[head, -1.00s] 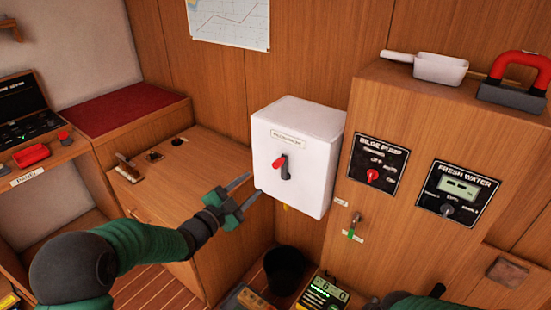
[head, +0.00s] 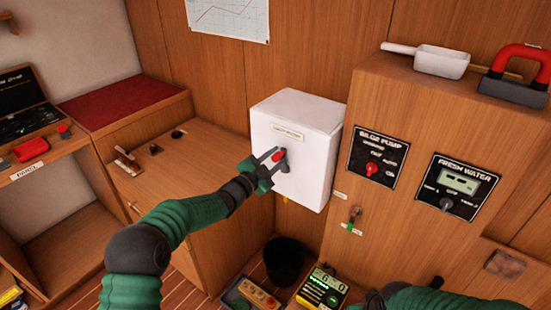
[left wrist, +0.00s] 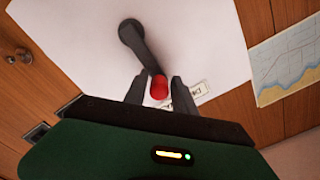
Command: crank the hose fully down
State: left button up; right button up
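A white box (head: 310,150) is fixed to the wood wall, with a small label on its front. A dark crank arm (head: 284,166) with a red knob (head: 277,156) sits on that front. My left gripper (head: 274,160) is at the knob. In the left wrist view its two fingers stand open on either side of the red knob (left wrist: 159,87), and the crank arm (left wrist: 138,45) runs up from it. A small yellow end (head: 285,200) shows under the box; the hose itself is otherwise hidden. My right gripper is not visible; only part of the right arm shows.
A wood cabinet on the right carries a bilge pump panel (head: 377,160), a fresh water panel (head: 458,190) and a small tap (head: 353,215). A scoop (head: 425,59) lies on top. A black bin (head: 285,262) stands below the box.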

pick_arm(q)
jog(key=shift+d, duration=0.1)
grip_shut()
jog(key=shift+f, duration=0.15)
dwell(0.8)
